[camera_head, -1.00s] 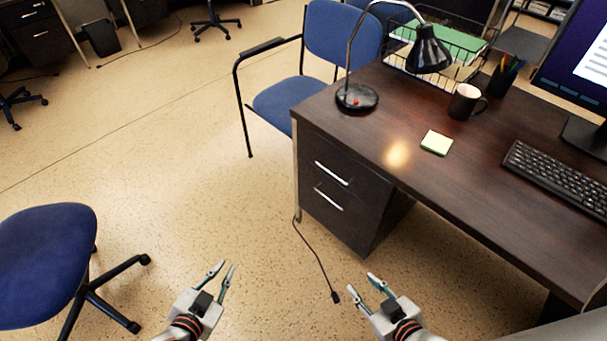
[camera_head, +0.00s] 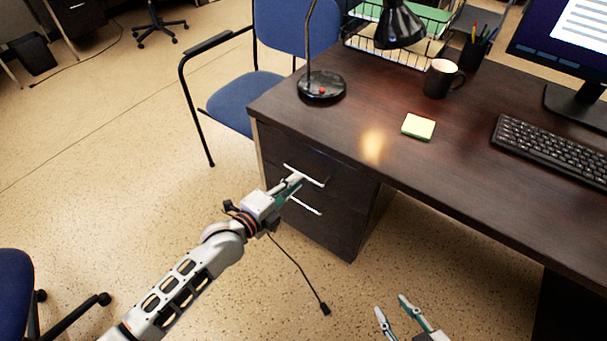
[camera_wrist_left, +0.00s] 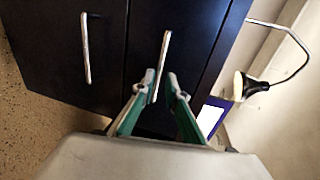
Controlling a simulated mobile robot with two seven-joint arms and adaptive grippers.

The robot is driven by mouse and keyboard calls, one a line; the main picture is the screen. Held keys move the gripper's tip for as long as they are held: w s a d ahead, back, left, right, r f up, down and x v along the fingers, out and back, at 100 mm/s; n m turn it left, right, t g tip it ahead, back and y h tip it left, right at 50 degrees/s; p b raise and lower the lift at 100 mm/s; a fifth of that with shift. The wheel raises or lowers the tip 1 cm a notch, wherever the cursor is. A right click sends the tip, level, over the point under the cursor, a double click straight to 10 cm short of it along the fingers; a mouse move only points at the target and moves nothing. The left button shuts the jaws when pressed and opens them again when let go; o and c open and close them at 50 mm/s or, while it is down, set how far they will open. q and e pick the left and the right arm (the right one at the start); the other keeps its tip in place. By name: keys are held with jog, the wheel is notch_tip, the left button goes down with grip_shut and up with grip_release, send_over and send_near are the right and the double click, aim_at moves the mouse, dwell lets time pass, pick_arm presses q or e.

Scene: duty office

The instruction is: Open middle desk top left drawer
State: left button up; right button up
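The dark wooden desk (camera_head: 460,190) has a pedestal with two drawers on its left. The top drawer (camera_head: 335,179) and the lower drawer (camera_head: 330,226) look shut. Each has a silver bar handle: the top handle (camera_head: 314,180) and the lower handle (camera_head: 305,206). My left gripper (camera_head: 296,180) is at the top handle. In the left wrist view my left gripper (camera_wrist_left: 157,82) is open, with the near end of the top handle (camera_wrist_left: 162,60) between its fingertips; contact cannot be told. The lower handle (camera_wrist_left: 86,48) is left of it. My right gripper (camera_head: 390,304) is open and empty, low in front of the desk.
A blue armchair (camera_head: 240,100) stands close to the desk's left side. A black lamp (camera_head: 322,86), mug (camera_head: 440,80), sticky notes (camera_head: 418,127) and keyboard (camera_head: 555,150) are on the desktop. A cable (camera_head: 295,265) lies on the floor by the pedestal. Another blue chair (camera_head: 14,300) is at lower left.

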aim_at(303, 174)
pick_arm(q)
jog(key=b+x, duration=0.1)
jog(key=x, duration=0.4)
jog(key=shift+f, duration=0.15)
pick_arm(e)
jog(key=shift+w+a+r, duration=0.3)
jog(key=shift+w+a, duration=0.1)
jog(key=shift+w, duration=0.05)
pick_arm(q)
grip_shut()
pick_arm(e)
jog(key=shift+s+f, duration=0.15)
jog(key=shift+s, duration=0.05)
